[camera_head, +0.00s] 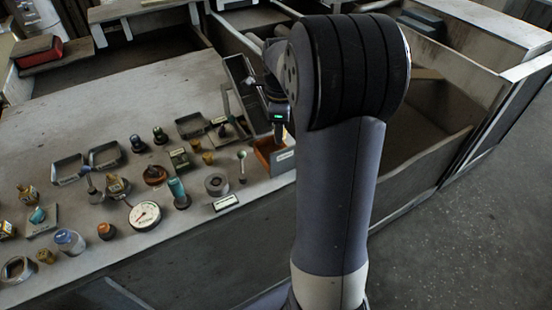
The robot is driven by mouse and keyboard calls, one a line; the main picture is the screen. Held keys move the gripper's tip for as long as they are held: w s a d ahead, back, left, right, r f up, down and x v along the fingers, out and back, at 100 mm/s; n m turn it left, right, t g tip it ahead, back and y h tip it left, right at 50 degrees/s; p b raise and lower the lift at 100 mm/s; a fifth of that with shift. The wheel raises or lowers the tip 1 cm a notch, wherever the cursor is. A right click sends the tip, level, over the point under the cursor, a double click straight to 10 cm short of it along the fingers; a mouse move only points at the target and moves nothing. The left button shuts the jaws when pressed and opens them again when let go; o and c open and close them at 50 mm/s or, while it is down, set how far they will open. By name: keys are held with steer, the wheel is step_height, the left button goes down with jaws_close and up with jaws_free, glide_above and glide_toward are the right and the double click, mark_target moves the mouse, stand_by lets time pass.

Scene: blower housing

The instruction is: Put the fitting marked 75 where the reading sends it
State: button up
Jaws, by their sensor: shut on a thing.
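A round white dial gauge (145,215) lies face up near the front edge of the bench; its reading is too small to make out. Several small fittings stand around it, among them a brass one (116,186), a brown one (155,174) and a dark one (138,143). No mark 75 is legible on any of them. My gripper (277,117) shows only in part beside a small green light, above the right end of the bench. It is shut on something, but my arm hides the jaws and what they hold.
Shallow dark trays (68,169) with labels stand behind the fittings. An orange-brown bin (275,157) with a label is at the bench's right end, partly behind my arm. A teal-handled tool (178,191) and a grey ring (216,184) lie nearby.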

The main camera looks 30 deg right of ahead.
steer(key=o, duration=1.1)
steer(key=shift+r, duration=0.1)
step_height(320, 180, up, 11)
steer(key=shift+f, duration=0.15)
step_height(320, 180, down, 10)
steer(key=shift+f, duration=0.1)
steer(key=shift+p, duration=0.55)
steer(key=shift+r+p, duration=1.5)
steer(key=shift+r, duration=0.5)
steer(key=shift+f, duration=0.1)
